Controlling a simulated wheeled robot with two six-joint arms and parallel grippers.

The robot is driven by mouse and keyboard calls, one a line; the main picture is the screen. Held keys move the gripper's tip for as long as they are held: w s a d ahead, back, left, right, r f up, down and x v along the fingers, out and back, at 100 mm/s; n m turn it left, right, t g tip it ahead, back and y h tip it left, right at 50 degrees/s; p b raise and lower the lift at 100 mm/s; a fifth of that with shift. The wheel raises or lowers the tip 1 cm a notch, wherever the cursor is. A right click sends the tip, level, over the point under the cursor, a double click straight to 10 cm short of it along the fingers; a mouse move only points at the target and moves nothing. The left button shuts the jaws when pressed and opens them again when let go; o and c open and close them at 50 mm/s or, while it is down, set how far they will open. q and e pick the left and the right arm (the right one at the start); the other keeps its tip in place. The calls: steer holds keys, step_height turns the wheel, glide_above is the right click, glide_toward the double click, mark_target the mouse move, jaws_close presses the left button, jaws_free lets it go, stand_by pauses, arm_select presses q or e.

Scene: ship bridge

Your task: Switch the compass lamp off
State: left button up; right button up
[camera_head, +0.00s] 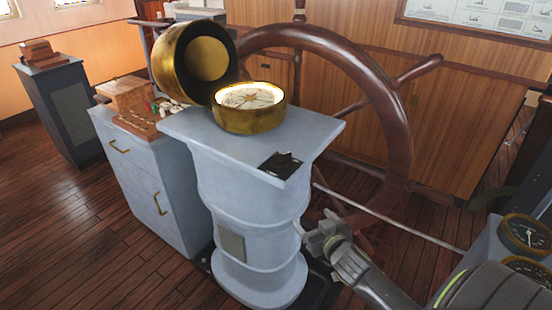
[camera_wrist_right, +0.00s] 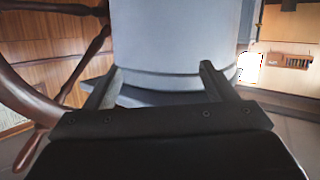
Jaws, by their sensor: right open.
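A brass compass (camera_head: 249,107) sits on top of a grey pedestal (camera_head: 205,138), with its round brass lid (camera_head: 193,62) tipped open behind it. The compass dial looks bright and lit. A small dark plate (camera_head: 281,164), possibly a switch, lies on the near right corner of the pedestal top; its setting is too small to tell. My right gripper (camera_head: 312,232) is low beside the pedestal's right side, below the top. In the right wrist view the jaws (camera_wrist_right: 160,85) are apart and empty, facing the pedestal column (camera_wrist_right: 180,45). My left gripper is not in view.
A wooden steering wheel (camera_head: 395,110) stands behind and right of the pedestal. A grey cabinet (camera_head: 140,195) with a wooden box (camera_head: 125,92) stands on the left. Gauges (camera_head: 522,233) on a console are at the right edge. Wooden floor is clear at the front left.

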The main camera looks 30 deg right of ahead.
steer(key=s+a+r+t+y, duration=0.1)
steer(key=a+r+t, duration=0.25)
steer(key=r, duration=1.05)
steer(key=p, duration=0.1)
glide_toward(282, 159)
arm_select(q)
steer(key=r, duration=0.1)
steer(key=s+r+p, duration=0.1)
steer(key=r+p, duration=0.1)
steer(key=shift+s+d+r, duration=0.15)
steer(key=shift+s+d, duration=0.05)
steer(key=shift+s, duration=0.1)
arm_select(e)
steer(key=w, duration=0.4)
steer(key=w+d, duration=0.1)
steer(key=w, duration=0.8)
steer(key=shift+d+r, duration=0.15)
steer(key=shift+d, duration=0.2)
steer(key=c, duration=1)
